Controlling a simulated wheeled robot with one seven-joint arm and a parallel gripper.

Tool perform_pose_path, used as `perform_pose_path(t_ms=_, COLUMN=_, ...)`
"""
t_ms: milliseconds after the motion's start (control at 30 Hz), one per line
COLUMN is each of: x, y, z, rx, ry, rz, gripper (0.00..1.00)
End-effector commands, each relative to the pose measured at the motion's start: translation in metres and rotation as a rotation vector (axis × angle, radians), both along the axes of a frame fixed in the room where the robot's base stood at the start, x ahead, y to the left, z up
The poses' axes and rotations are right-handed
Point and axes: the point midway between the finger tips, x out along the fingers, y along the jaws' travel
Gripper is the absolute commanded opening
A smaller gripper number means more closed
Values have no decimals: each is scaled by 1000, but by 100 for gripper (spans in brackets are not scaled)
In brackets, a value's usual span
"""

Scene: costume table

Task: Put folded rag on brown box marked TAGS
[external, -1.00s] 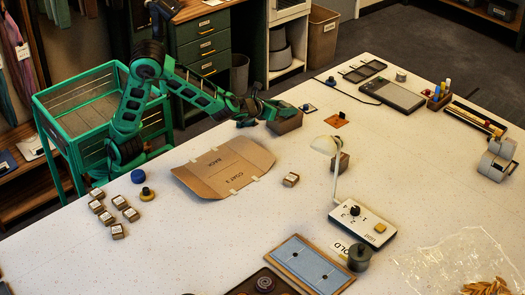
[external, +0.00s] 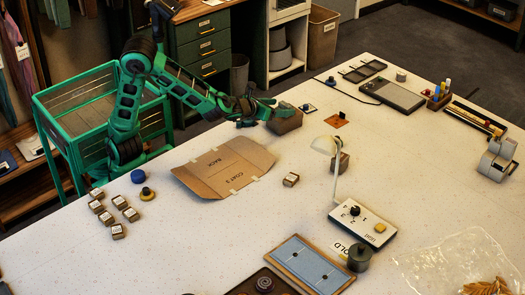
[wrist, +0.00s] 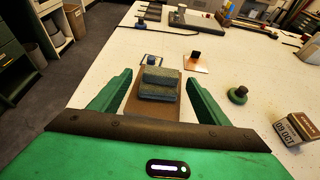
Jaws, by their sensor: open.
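My gripper (external: 279,109) is open at the far edge of the table, at a small brown box (external: 286,124). In the wrist view my gripper's two green fingers (wrist: 160,80) stand on either side of this brown box (wrist: 149,110). A grey-blue soft-looking piece in two layers or blocks (wrist: 159,84), apparently the folded rag, lies on it between the fingers, with gaps on both sides. I cannot read TAGS on this box. Another small brown box (wrist: 292,128), with a printed label I cannot read surely, stands at the right of the wrist view.
A desk lamp (external: 335,185) stands mid-table, with a brown box (external: 341,162) behind it. A flat cardboard piece (external: 225,168) lies in front of my arm. Several small labelled boxes (external: 116,231) sit at the left.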

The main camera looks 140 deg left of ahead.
Motion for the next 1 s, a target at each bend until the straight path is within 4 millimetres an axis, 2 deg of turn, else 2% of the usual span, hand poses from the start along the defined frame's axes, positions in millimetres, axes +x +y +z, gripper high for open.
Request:
perform_pose_path(t_ms=200, x=3, y=-41, z=16, rx=-2, ry=-3, rz=-7, gripper=70)
perform_pose_path(t_ms=500, x=1, y=-76, z=32, rx=-1, ry=-1, rz=-3, gripper=70)
perform_pose_path(t_ms=700, x=0, y=-82, z=34, rx=0, ry=0, rz=-1, gripper=70)
perform_pose_path(t_ms=1000, x=0, y=-81, z=34, rx=0, ry=0, rz=0, gripper=70)
